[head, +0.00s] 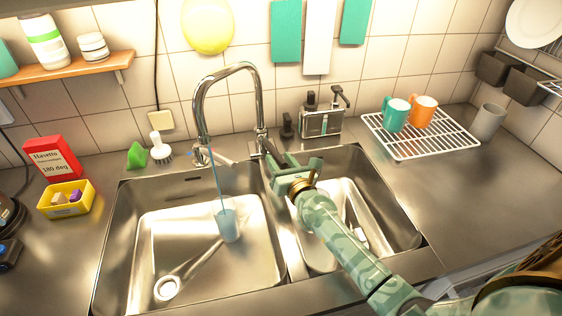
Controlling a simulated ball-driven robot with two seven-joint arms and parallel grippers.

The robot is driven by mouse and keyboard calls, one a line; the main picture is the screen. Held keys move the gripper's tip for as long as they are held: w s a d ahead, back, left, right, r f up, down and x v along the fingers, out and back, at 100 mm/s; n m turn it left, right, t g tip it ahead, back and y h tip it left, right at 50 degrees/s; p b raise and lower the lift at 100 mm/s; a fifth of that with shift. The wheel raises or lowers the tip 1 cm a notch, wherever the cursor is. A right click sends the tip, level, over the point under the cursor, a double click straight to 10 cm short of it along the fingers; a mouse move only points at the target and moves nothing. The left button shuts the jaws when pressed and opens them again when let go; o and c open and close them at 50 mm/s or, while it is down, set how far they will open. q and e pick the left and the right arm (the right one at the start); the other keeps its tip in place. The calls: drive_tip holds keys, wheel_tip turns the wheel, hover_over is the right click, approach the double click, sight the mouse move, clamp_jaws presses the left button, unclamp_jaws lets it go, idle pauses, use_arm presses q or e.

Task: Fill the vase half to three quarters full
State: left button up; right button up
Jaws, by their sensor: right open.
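The vase (228,226) is a pale blue, see-through vessel standing in the left sink basin (160,231). A thin blue stream of water (216,187) runs from the chrome tap (200,110) down to the vase's mouth. The water level inside cannot be made out. My right gripper (285,172) is open and empty, just right of the tap's base, above the divider and back of the right basin. Whether it touches the tap's lever cannot be told. My left gripper is not in view.
A white rack (425,147) with a teal mug (395,115) and an orange mug (424,111) stands right. A soap dispenser (321,122) is behind the right basin. A brush (160,148) and yellow box (66,199) stand left. The right counter front is clear.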

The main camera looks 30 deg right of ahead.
clamp_jaws()
drive_tip(key=shift+w+a+f+m+h+b, duration=0.1)
drive_tip(key=shift+a+m+h+b, duration=0.25)
drive_tip(key=shift+a+m+h, duration=0.65)
drive_tip(key=shift+a+h+b, duration=0.2)
drive_tip(key=shift+h+b, duration=0.1)
drive_tip(key=shift+h, duration=0.2)
drive_tip(key=shift+w+a+m+g+h, duration=0.1)
drive_tip(key=shift+a+m+g+h, duration=0.2)
drive_tip(key=shift+m+h, duration=0.15)
drive_tip(key=shift+d, duration=0.15)
unclamp_jaws()
